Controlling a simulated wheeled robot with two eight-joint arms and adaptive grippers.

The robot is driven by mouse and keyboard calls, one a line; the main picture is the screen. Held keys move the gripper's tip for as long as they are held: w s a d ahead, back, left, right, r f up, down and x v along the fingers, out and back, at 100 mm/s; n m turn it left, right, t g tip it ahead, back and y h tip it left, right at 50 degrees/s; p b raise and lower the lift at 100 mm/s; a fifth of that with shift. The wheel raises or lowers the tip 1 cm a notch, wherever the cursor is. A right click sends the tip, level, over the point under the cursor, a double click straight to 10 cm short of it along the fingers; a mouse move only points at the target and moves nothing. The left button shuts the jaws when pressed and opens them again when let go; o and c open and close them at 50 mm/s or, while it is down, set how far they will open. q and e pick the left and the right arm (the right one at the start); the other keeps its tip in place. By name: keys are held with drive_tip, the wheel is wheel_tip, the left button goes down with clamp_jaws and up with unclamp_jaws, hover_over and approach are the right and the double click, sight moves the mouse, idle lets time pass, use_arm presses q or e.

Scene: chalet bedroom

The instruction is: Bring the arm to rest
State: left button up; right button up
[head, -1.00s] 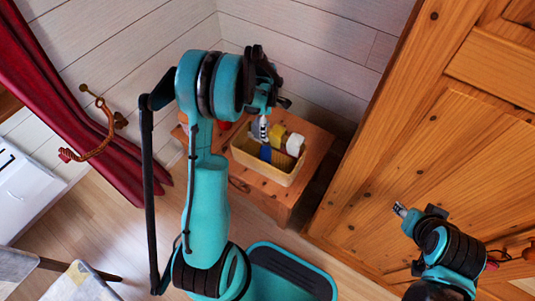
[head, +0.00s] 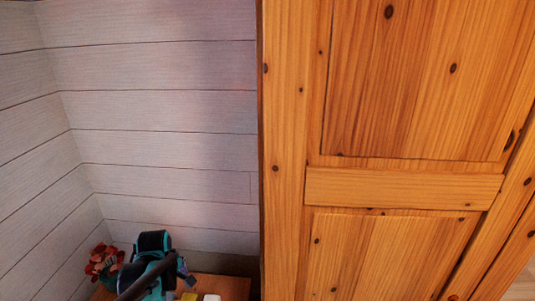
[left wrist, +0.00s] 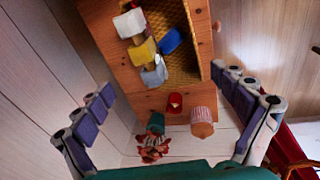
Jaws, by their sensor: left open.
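My left gripper (left wrist: 164,84) is open in the left wrist view, its two purple-padded fingers spread wide with nothing held between them. It points down toward a small wooden table (left wrist: 206,45). In the head view, part of my teal left arm (head: 150,262) shows low at the left, in front of the table (head: 230,286); its fingers cannot be made out there. My right gripper is outside both current views.
A wooden wardrobe (head: 390,180) fills the right; pale plank walls (head: 160,120) stand behind.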

use_arm(q)
drive_tip(key=s+d+r+m+t, duration=0.2)
drive_tip(key=s+d+r+m, duration=0.1)
drive_tip(key=s+d+m, duration=0.2)
drive_tip(key=s+d+r+m+t, duration=0.3)
drive_tip(key=s+d+r+m, duration=0.1)
drive_tip(key=s+m, duration=0.6)
drive_tip(key=shift+s+d+r+m, duration=0.25)
drive_tip(key=shift+d+m, duration=0.1)
drive_tip(key=shift+m, duration=0.25)
